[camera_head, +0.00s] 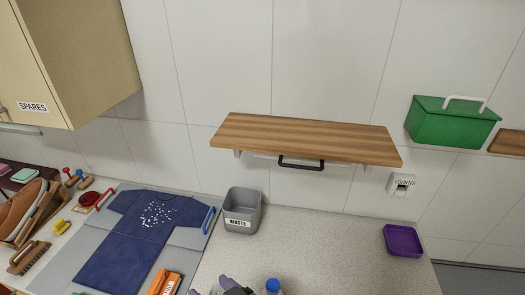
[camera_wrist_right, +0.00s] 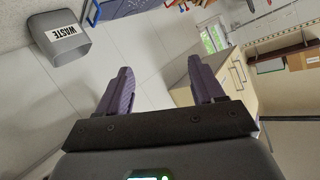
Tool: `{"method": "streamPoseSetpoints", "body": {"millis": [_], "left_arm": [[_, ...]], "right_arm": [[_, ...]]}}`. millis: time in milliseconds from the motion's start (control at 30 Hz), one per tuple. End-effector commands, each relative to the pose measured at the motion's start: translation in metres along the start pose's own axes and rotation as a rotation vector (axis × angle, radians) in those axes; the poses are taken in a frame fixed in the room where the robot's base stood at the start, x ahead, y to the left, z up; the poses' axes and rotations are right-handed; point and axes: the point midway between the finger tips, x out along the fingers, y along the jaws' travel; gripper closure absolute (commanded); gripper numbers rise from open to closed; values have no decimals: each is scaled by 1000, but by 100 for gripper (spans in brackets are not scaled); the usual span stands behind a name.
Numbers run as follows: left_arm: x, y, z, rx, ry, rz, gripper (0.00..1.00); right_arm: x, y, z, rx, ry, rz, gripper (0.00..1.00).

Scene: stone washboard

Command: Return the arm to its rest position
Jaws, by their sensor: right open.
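My right gripper (camera_head: 212,287) shows only in part at the bottom edge of the head view, low at the near side of the speckled counter (camera_head: 310,255). In the right wrist view its two purple fingers (camera_wrist_right: 160,72) are spread wide with nothing between them. The right arm itself is cut off below the frame. A blue cap (camera_head: 272,286) shows just right of the gripper in the head view; what is under it is mostly out of frame. My left gripper is in neither view.
A grey WASTE bin (camera_head: 243,222) stands at the counter's back; it also shows in the wrist view (camera_wrist_right: 62,40). A wooden shelf (camera_head: 305,138) juts from the wall above. A blue shirt (camera_head: 135,235) lies left. A purple tray (camera_head: 403,241) sits right. The mid-right counter is clear.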

Motion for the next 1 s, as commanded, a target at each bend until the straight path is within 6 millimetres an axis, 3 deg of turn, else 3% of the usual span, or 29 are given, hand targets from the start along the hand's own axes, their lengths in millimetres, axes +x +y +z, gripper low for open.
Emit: {"method": "streamPoseSetpoints", "body": {"millis": [100, 200, 300, 500, 733, 800, 1000], "left_arm": [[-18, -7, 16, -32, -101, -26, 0], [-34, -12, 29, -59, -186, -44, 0], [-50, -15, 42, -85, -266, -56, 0], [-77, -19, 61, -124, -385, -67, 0], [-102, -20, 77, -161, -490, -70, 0], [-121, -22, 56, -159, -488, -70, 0], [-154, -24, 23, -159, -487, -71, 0]], "right_arm": [[-36, 66, 37, 54, -60, 201, 33], [-75, 116, 78, 85, -161, 359, 33], [-120, 153, 123, 112, -288, 484, 33], [-202, 187, 196, 151, -527, 624, 33], [-286, 193, 256, 192, -767, 692, 33], [-292, 185, 228, 184, -757, 689, 33], [-307, 168, 186, 184, -755, 689, 33]]}}
